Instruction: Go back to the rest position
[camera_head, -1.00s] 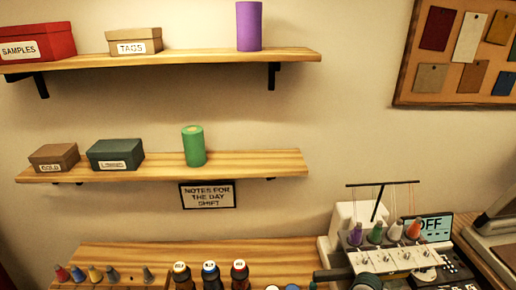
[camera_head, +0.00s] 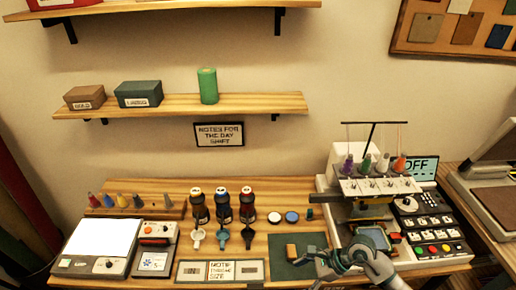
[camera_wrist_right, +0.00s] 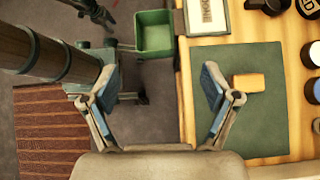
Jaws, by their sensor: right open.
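My right gripper (camera_head: 325,262) is at the lower right of the head view, over the front edge of the table by the green mat. In the right wrist view its two blue-padded fingers (camera_wrist_right: 160,82) are spread wide with nothing between them. The space between them shows floor and part of the table's front edge. My left gripper does not show in the head view.
The green mat (camera_head: 283,268) holds a small tan block (camera_head: 292,252). An embroidery machine (camera_head: 375,185) stands right of it. Bottles (camera_head: 222,207) stand left of the mat. A green bin (camera_wrist_right: 153,36) is below the table edge. Shelves hold boxes (camera_head: 138,93) and a green roll (camera_head: 208,86).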

